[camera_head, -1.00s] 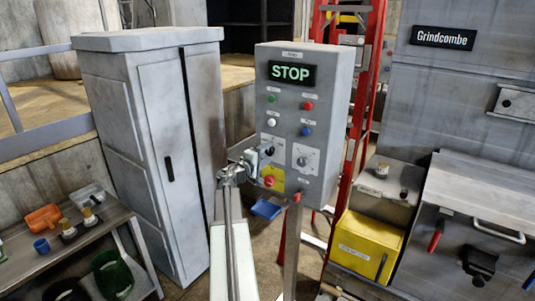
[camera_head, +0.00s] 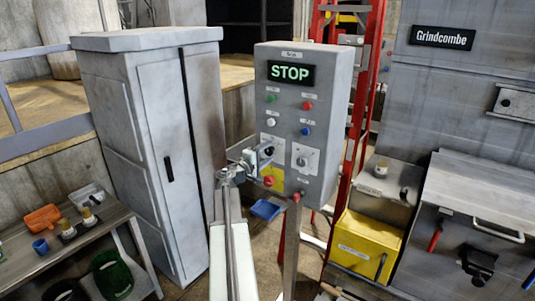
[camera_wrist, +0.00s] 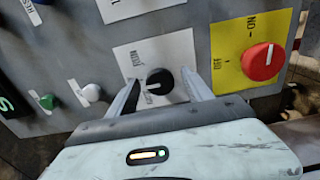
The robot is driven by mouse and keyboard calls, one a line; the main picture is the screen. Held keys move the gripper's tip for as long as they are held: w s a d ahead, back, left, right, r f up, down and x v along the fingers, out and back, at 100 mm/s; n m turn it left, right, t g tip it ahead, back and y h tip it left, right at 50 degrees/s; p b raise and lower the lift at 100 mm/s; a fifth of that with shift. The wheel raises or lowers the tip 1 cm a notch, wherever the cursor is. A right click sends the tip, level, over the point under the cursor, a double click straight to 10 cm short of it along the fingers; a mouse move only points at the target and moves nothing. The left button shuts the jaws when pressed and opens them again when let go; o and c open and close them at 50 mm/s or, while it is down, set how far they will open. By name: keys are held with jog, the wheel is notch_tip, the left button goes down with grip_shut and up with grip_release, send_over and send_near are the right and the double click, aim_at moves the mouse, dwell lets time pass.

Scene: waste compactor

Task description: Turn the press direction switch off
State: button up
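The control panel (camera_head: 312,80) is a grey box on a post, with a lit STOP sign. It carries two selector knobs on white plates, the left one partly behind my gripper. My gripper (camera_head: 262,160) is at the left knob. In the wrist view this black knob (camera_wrist: 160,81) sits between the two fingertips of my gripper (camera_wrist: 161,88), with a visible gap on both sides. The fingers are open. The labels on its plate are too small to read surely. The other knob's plate (camera_head: 305,158) is to the right.
A red switch (camera_wrist: 262,62) on a yellow plate is close beside the right finger in the wrist view. White (camera_wrist: 92,93) and green (camera_wrist: 47,101) buttons are on the left. A grey cabinet (camera_head: 150,130) stands left, a red ladder (camera_head: 362,110) behind.

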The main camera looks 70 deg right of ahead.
jog(key=shift+a, duration=0.1)
jog(key=v, duration=0.7)
jog(key=shift+a, duration=0.25)
jog(key=shift+w, duration=0.1)
